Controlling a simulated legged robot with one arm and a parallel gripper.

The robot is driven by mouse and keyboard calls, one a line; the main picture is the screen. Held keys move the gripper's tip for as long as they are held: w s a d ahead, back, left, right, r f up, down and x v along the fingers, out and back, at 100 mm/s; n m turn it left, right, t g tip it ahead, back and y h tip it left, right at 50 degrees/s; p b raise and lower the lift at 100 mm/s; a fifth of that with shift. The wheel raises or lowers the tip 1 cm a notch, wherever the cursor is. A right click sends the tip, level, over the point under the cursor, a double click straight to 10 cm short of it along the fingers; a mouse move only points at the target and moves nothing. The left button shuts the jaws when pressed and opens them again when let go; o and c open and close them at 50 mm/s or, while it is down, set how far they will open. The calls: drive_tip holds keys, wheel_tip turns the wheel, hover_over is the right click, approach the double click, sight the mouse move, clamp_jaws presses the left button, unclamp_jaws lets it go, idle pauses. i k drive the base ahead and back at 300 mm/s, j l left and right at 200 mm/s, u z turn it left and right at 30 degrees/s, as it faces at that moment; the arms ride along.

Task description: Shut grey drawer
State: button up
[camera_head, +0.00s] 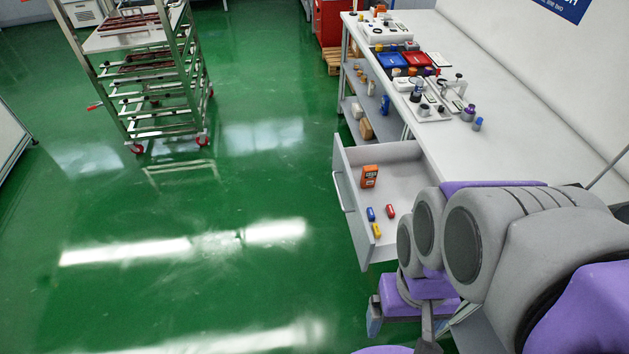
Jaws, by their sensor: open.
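The grey drawer (352,212) is pulled out from under the bench, at the right of the middle in the head view. Its front panel faces left and carries a bar handle (342,192). Inside lie an orange handheld device (369,176), a blue piece (371,214), a red piece (390,211) and a yellow piece (377,230). My gripper (398,318) is open, below the drawer's near end in the picture and apart from the handle. My arm hides the drawer's near right part. I see nothing between the jaws.
The white bench (510,140) runs along the right, with a blue bin (391,60), a red bin (417,59) and several small items on top. A wheeled rack (150,85) stands at the upper left. The green floor (200,220) left of the drawer is clear.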

sight(405, 170)
drive_tip(key=i+j+u, duration=0.1)
drive_tip(key=u, duration=0.25)
drive_tip(key=i+j+u, duration=0.15)
drive_tip(key=j+u, duration=0.25)
drive_tip(key=l, duration=0.1)
